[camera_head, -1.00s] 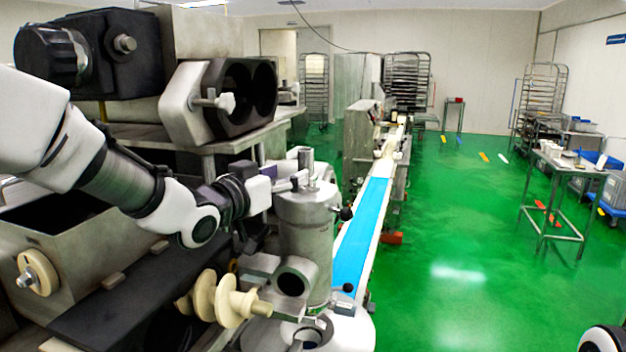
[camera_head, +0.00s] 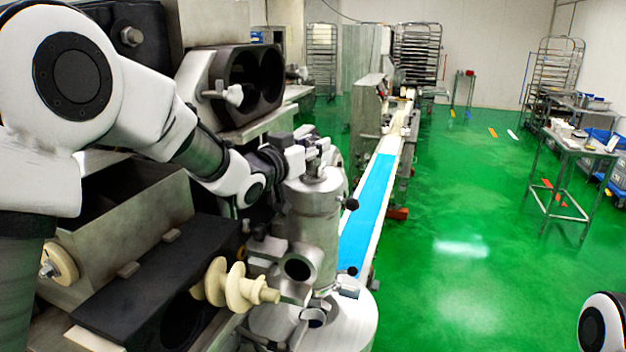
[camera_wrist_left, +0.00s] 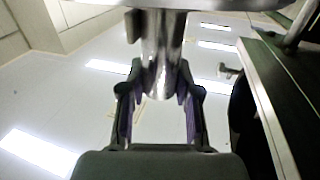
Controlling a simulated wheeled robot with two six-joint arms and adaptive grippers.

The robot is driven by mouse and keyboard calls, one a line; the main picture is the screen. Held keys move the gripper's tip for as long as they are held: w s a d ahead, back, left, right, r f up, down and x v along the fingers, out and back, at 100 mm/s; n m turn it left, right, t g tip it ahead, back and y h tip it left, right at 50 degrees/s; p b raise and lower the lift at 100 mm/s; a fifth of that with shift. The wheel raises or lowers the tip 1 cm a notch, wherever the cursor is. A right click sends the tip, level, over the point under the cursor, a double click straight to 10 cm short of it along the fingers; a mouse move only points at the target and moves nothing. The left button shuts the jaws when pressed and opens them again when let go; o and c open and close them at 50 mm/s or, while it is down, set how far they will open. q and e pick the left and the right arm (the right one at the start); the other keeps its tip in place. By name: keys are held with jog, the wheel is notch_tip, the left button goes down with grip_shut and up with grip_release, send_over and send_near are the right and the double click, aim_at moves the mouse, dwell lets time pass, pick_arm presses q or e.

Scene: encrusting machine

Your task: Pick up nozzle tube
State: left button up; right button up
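The nozzle tube looks like the metal cylinder (camera_wrist_left: 163,55) in the left wrist view, with its lower end between my left fingers. My left gripper (camera_wrist_left: 160,100) has one finger on each side of it; I cannot tell whether the pads press on it or leave a small gap. In the head view, my left gripper (camera_head: 308,152) is at the top of the upright steel cylinder (camera_head: 312,215) of the machine. It hides much of what is there. Part of my right arm shows at the lower right; its gripper is out of view.
A cream screw (camera_head: 232,286) sticks out of a black block (camera_head: 150,285) below my left arm. A dark two-hole housing (camera_head: 245,85) is behind the arm. A blue conveyor belt (camera_head: 368,210) runs back to the right.

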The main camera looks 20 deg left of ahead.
pick_arm(q)
grip_shut()
jog(key=shift+w, duration=0.1)
